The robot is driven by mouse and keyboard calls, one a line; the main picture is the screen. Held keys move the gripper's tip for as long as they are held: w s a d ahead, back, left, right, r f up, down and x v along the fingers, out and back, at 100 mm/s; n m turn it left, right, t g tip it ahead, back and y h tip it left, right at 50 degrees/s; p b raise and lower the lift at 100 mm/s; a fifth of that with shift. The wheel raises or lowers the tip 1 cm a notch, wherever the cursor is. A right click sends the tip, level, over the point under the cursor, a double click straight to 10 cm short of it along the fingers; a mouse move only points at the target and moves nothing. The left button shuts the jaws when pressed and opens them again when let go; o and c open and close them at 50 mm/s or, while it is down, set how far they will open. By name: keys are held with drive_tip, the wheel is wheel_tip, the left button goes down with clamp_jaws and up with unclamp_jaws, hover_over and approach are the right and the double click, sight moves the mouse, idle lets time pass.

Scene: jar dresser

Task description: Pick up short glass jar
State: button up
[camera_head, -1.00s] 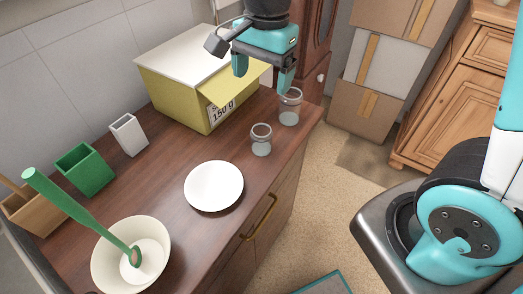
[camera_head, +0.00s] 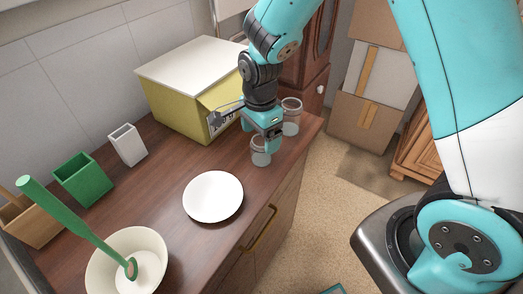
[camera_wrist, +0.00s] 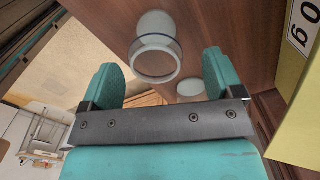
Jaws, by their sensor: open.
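The short glass jar (camera_head: 259,151) stands upright on the dresser top, nearer to me of the two jars. My gripper (camera_head: 263,136) is low over it, with the fingers across its upper part in the head view, hiding the rim. In the wrist view the jar (camera_wrist: 154,24) shows its round rim beyond the gap between the two open teal fingers (camera_wrist: 161,72). I cannot tell whether the fingers touch it. The taller glass jar (camera_head: 291,117) stands just behind, near the front edge; a pale disc, possibly its top, shows in the wrist view (camera_wrist: 190,87).
A yellow box (camera_head: 180,105) with a white top stands behind-left of the gripper. A white plate (camera_head: 213,197) lies nearer. A cream bowl (camera_head: 150,245) holds a green-handled tool (camera_head: 75,222). Green (camera_head: 84,180) and white (camera_head: 128,146) containers stand along the wall.

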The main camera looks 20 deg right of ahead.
sight(261, 150)
drive_tip(key=f, duration=0.3)
drive_tip(key=f+p, duration=0.1)
drive_tip(key=f, duration=0.1)
drive_tip(key=shift+s, duration=0.25)
drive_tip(key=c, duration=1.1)
drive_tip(key=shift+o, duration=0.2)
drive_tip(key=shift+r, duration=0.1)
